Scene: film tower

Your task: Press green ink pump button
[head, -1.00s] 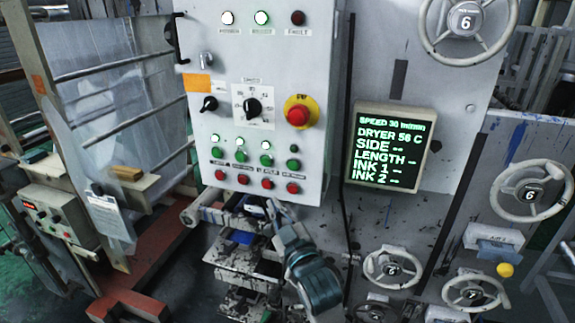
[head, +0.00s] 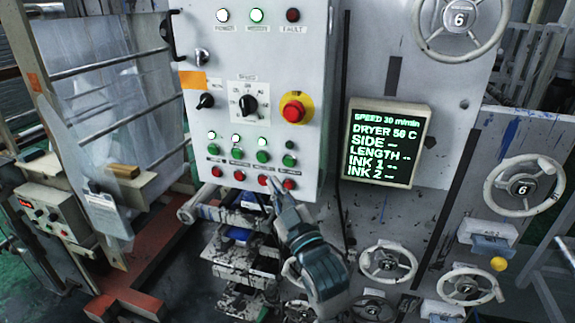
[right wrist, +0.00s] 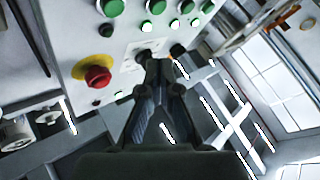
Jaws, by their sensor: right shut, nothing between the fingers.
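The grey control panel (head: 225,60) carries a row of green buttons: far-left green button (head: 213,149), second green button (head: 237,153), third green button (head: 262,157) and far-right green button (head: 289,160). The small labels under them are too blurred to tell which is the ink pump. Green buttons also show at the top of the right wrist view (right wrist: 155,6). My right gripper (head: 272,183) is shut and empty, its tips by the red buttons just below the green row. Its closed fingers show in the right wrist view (right wrist: 157,62). My left gripper is out of view.
A row of red buttons (head: 239,175) lies under the green ones. A red emergency button (head: 293,111) on yellow and a black selector knob (head: 248,105) sit above. A display (head: 385,143) and handwheels (head: 525,188) are at right. Ink-stained trays (head: 238,262) stand below the panel.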

